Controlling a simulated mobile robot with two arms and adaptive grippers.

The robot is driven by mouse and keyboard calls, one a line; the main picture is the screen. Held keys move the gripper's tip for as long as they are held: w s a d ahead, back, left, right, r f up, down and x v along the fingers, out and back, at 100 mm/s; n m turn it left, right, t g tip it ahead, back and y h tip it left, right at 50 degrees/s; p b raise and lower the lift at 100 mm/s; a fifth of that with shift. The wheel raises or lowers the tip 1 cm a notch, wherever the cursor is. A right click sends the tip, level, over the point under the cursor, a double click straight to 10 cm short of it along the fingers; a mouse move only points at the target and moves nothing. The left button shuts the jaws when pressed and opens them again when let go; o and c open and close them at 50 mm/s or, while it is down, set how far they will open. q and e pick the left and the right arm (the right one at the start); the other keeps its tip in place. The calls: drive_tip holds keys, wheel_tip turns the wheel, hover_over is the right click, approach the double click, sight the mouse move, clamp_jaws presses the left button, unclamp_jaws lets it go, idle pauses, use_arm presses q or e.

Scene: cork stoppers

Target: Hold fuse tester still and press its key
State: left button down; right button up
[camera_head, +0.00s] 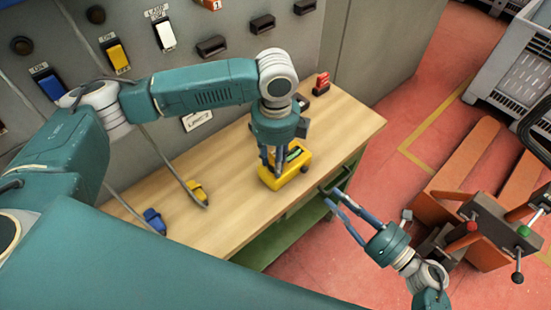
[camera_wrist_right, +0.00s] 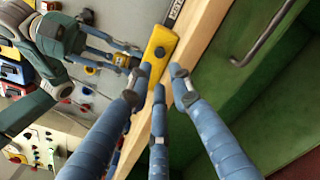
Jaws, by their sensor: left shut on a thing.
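The yellow fuse tester (camera_head: 271,182) sits on the wooden workbench near its front edge, with a dark and green top part. My left gripper (camera_head: 274,166) comes down from above and is shut on it, hiding part of its top. The tester also shows in the right wrist view (camera_wrist_right: 160,46), beyond my right fingertips. Its key cannot be made out clearly. My right gripper (camera_head: 331,190) is in front of the bench edge, to the right of the tester. Its fingers (camera_wrist_right: 160,78) are spread, with nothing between them, and appear apart from the tester.
The wooden bench top (camera_head: 235,215) holds a blue plug (camera_head: 154,220) and a yellow plug (camera_head: 197,192) on cables, and a red item (camera_head: 321,84) at the back. A grey switch panel (camera_head: 225,80) stands behind. An orange pallet truck (camera_head: 470,165) is at right.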

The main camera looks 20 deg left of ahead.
sight(315, 181)
clamp_jaws()
idle(0.9)
drive_tip(key=shift+s+d+r+m+t+h, duration=0.15)
drive_tip(key=shift+m+t+h, duration=0.8)
drive_tip(key=shift+m+h, duration=1.1)
drive_tip(key=shift+s+m+t+h, duration=0.25)
drive_tip(key=shift+m+t+h, duration=0.75)
drive_tip(key=shift+m+h, duration=1.05)
drive_tip(key=shift+s+d+r+m+t+h, duration=0.15)
drive_tip(key=shift+m+t+h, duration=0.8)
drive_tip(key=shift+m+h, duration=1.1)
drive_tip(key=shift+a+m+y, duration=0.15)
drive_tip(key=shift+m+y, duration=0.2)
drive_tip(key=shift+w+a, duration=0.75)
drive_tip(key=shift+a, duration=0.5)
drive_tip(key=shift+w+a, duration=0.7)
drive_tip(key=shift+a, duration=0.5)
drive_tip(key=shift+w+a, duration=0.75)
drive_tip(key=shift+a, duration=0.5)
drive_tip(key=shift+a, duration=0.1)
